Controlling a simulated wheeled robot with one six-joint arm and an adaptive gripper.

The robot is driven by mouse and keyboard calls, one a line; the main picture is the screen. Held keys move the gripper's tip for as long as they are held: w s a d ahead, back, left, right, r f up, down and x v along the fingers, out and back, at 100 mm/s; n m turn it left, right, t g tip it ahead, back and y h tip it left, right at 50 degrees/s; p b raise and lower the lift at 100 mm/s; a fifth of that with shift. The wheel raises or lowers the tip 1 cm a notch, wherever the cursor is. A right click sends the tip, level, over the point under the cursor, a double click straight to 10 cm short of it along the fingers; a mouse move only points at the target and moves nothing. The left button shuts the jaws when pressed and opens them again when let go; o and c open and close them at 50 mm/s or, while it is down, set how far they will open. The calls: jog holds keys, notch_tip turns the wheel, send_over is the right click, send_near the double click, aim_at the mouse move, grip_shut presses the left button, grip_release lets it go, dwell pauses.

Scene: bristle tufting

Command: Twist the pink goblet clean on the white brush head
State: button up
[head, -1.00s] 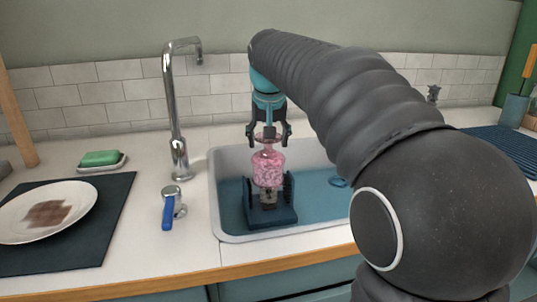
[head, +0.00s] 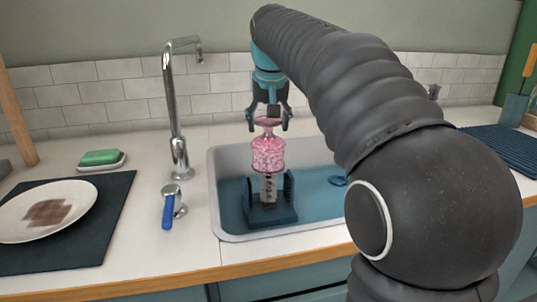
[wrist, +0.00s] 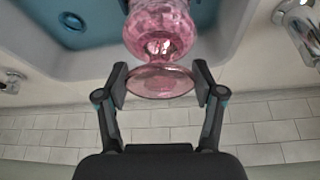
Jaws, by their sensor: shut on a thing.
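The pink goblet (head: 268,154) is upside down above the sink, bowl down and foot up. My gripper (head: 268,123) is shut on its foot from above. In the wrist view, the gripper's fingers (wrist: 160,83) stand on both sides of the round foot, and the pink bowl (wrist: 160,32) lies beyond it. The white brush head (head: 268,187) stands upright on a dark blue brush base (head: 270,217) directly under the bowl. Its lower part shows below the rim. I cannot tell how far its top reaches inside the bowl.
The brush base has a dark side brush (head: 289,188) at either side and sits in the sink (head: 228,236). A tall faucet (head: 176,120) and a blue-handled lever (head: 168,208) stand left of the sink. A plate (head: 75,225) and green soap (head: 100,157) lie further left.

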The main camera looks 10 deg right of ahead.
jog(key=shift+r, duration=3.15)
